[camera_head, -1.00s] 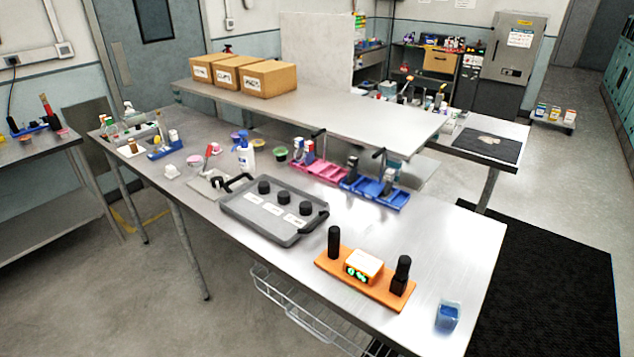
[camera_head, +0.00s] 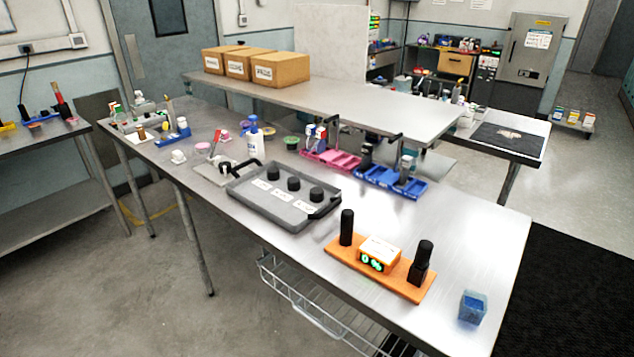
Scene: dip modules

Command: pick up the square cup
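A small square cup (camera_head: 472,307), translucent blue, stands upright at the front right corner of the steel table (camera_head: 490,235). It looks partly filled with something blue. Neither of my grippers shows in the view. Nothing covers the cup.
Left of the cup is an orange stand (camera_head: 380,268) with a lit display and two black posts. Behind it are a grey tray (camera_head: 270,215) with black knobs, a blue rack (camera_head: 405,190) and a pink rack (camera_head: 330,158). The tabletop behind the cup is clear.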

